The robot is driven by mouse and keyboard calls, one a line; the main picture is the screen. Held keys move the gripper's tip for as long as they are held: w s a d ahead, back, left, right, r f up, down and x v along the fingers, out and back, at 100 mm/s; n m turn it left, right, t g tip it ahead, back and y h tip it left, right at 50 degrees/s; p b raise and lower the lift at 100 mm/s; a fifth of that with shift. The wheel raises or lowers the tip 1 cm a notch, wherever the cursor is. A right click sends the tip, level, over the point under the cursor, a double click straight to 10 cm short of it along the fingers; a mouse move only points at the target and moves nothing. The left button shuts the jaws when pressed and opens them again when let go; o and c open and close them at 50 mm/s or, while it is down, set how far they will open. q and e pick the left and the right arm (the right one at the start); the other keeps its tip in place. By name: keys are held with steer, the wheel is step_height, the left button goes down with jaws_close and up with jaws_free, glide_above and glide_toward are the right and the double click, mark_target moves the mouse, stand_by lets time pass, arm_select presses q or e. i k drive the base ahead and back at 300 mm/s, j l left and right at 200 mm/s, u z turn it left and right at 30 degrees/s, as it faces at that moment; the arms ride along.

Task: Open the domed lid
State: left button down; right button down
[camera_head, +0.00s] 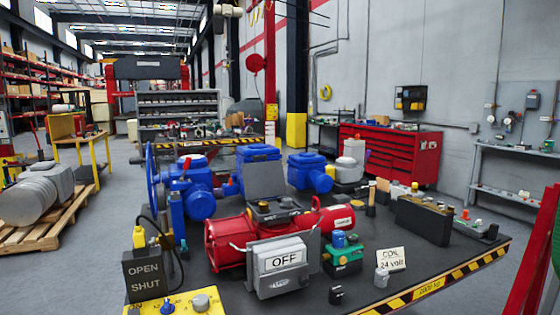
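Neither of my grippers is in view. A red valve actuator (226,240) lies on the dark table, with a horizontal cylindrical body. On its top is a black indicator unit (273,211) with a small knob and lettering that seems to read SHUT. A flat dark grey panel (265,180) stands upright just behind that unit. A grey box (280,279) with an OFF sign stands in front of the actuator. I cannot pick out a clearly domed lid, or tell whether one is open.
Blue valve actuators (257,164) line the table's back. A black OPEN/SHUT box (146,275) stands front left, and a yellow control box (175,304) lies at the front edge. A green and blue unit (342,255) and a black battery-like box (424,220) stand right. The right front surface is fairly clear.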

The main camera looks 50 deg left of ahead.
mark_target(266, 180)
steer(key=k+j+z, duration=0.1)
steer(key=j, duration=0.3)
steer(key=k+j+z, duration=0.1)
steer(key=j, duration=0.35)
steer(key=k+j+z, duration=0.1)
steer(key=j, duration=0.3)
steer(key=k+j, duration=0.15)
steer(key=j, duration=0.25)
steer(key=k+j, duration=0.1)
steer(key=j, duration=0.25)
steer(key=k+j, duration=0.15)
steer(key=j, duration=0.25)
steer(key=k+j, duration=0.1)
steer(key=j, duration=0.25)
steer(key=k+j, duration=0.1)
steer(key=j, duration=0.25)
steer(key=k+j, duration=0.1)
steer(key=j, duration=0.3)
steer(key=k+j, duration=0.15)
steer(key=j, duration=0.2)
steer(key=z, duration=0.05)
